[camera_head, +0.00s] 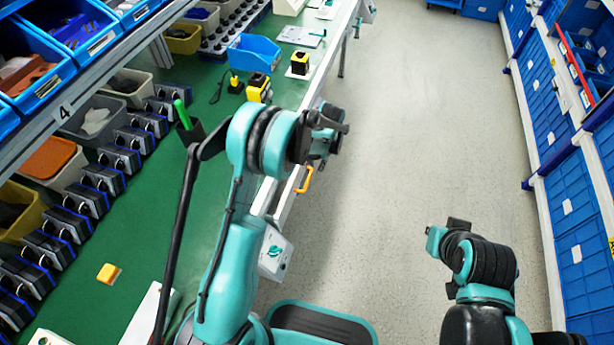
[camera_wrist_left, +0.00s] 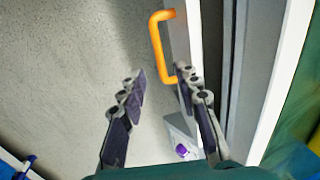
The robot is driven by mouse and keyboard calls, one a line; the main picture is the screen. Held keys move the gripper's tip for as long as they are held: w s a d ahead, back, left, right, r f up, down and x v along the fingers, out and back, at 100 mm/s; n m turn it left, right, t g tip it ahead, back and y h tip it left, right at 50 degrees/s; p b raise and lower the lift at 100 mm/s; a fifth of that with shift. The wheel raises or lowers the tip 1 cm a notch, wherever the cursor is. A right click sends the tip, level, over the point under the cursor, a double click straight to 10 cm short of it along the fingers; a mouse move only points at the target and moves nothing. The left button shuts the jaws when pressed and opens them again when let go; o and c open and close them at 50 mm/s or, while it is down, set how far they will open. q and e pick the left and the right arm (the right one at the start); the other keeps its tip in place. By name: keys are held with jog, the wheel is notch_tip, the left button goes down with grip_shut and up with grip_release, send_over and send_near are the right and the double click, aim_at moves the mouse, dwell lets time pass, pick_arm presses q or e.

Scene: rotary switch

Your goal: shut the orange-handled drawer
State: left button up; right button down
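In the left wrist view the orange handle (camera_wrist_left: 157,48) stands upright on the pale drawer front (camera_wrist_left: 182,32). My left gripper (camera_wrist_left: 160,82) is open and empty, with its fingers apart and the handle ahead of the right finger.
A box with a teal rotary switch (camera_head: 276,250) hangs at the bench front, near my left arm. The green bench top (camera_head: 150,225) holds bins and several black devices. Blue crates (camera_head: 575,200) fill the shelf at right. The grey floor between is clear.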

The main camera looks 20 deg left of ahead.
aim_at(308, 178)
pick_arm(q)
jog(key=f+b, duration=0.1)
jog(key=f, duration=0.2)
jog(key=a+f+b, duration=0.1)
jog(key=f, duration=0.3)
jog(key=shift+a+b, duration=0.15)
jog(key=shift+b, duration=0.25)
jog(key=shift+r, duration=0.1)
grip_shut()
